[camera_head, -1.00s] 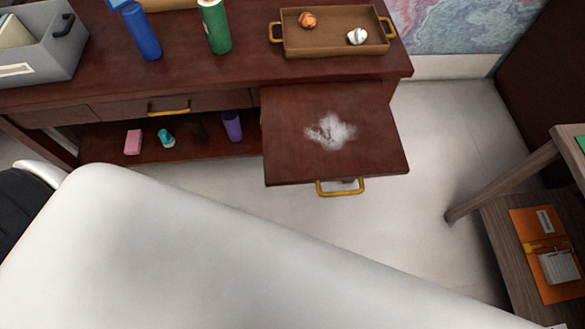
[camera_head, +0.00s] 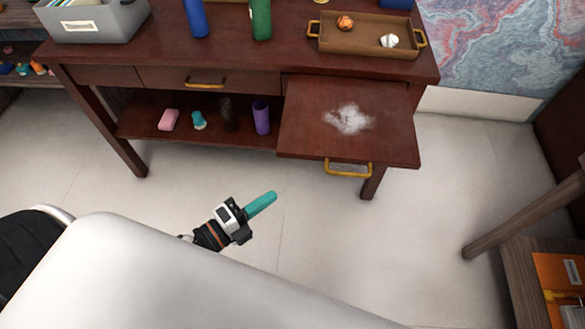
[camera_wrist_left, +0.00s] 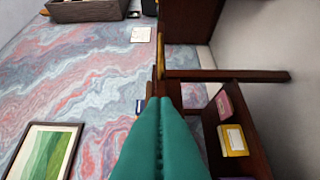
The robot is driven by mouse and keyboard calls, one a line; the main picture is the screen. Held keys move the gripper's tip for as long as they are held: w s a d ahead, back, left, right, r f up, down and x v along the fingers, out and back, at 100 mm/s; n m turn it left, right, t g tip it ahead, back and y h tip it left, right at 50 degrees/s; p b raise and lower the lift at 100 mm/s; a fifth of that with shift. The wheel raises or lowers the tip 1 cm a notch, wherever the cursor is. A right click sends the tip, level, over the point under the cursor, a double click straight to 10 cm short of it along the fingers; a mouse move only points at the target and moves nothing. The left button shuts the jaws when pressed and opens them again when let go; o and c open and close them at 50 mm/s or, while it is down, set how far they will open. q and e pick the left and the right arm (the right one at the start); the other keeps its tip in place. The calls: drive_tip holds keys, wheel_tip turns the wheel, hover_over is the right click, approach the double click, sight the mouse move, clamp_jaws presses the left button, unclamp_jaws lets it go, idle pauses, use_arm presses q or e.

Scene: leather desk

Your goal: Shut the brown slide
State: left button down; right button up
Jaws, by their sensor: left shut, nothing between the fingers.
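The brown slide (camera_head: 300,130) is a flat dark red-brown board pulled out from the right part of the desk front. A white powdery patch (camera_head: 349,119) lies on its top. A gold handle (camera_head: 348,171) is on its front edge. My left gripper (camera_head: 268,199), with teal fingers, is shut and empty. In the head view it appears in front of the desk, left of and below the slide, apart from it. Its shut fingers also fill the lower middle of the left wrist view (camera_wrist_left: 159,102). My right gripper is not in view.
The desk (camera_head: 290,60) holds a grey file box (camera_head: 95,22), blue and green bottles, and a brown tray (camera_head: 365,40). Its lower shelf (camera_head: 190,130) carries several small items. A wooden side table (camera_head: 520,220) stands at the right. The floor before the slide is clear.

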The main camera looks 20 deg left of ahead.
use_arm(q)
approach(308, 158)
drive_tip(key=w+d, duration=0.1)
drive_tip(key=d, duration=0.3)
drive_tip(key=shift+w+a+p, duration=0.15)
drive_tip(key=shift+w+a, duration=0.05)
drive_tip(key=shift+w, duration=0.5)
drive_tip(key=shift+w+a+p, duration=0.15)
drive_tip(key=shift+w+a, duration=0.05)
drive_tip(key=shift+w, duration=0.5)
drive_tip(key=shift+w+a+p, duration=0.15)
drive_tip(key=shift+w+a, duration=0.05)
drive_tip(key=shift+w, duration=0.45)
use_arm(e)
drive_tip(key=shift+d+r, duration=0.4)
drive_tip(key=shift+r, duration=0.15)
